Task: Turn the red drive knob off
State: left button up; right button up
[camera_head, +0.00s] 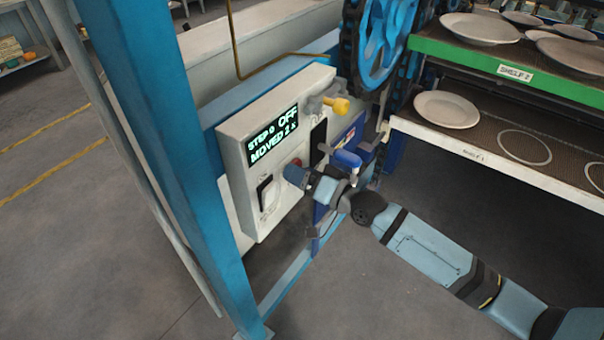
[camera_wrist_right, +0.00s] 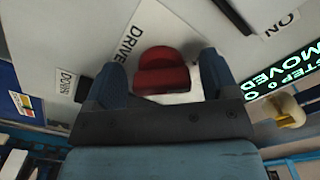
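The red drive knob (camera_wrist_right: 163,74) sits on the white face of the control box (camera_head: 238,150), beside the printed word DRIVE. In the head view only a small red part of it (camera_head: 297,162) shows behind my gripper. My right gripper (camera_wrist_right: 160,68) is at the box face, with one blue finger on each side of the knob. Gaps show between the knob and both fingers, so it is open around the knob and not clamped on it. In the head view, my right gripper (camera_head: 293,174) comes in from the right. The display (camera_head: 273,136) reads STEP 0, OFF, MOVED 2. My left gripper is not in view.
A black rocker switch (camera_head: 265,191) is on the box below the display. A yellow knob (camera_head: 338,106) sticks out at its upper right. A blue post (camera_head: 160,130) stands at left. Shelves with plates (camera_head: 447,109) and a blue wheel (camera_head: 385,40) are at right.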

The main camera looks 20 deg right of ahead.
jog(key=v, duration=1.3)
jog(key=shift+s+d, duration=0.25)
jog(key=shift+s, duration=0.05)
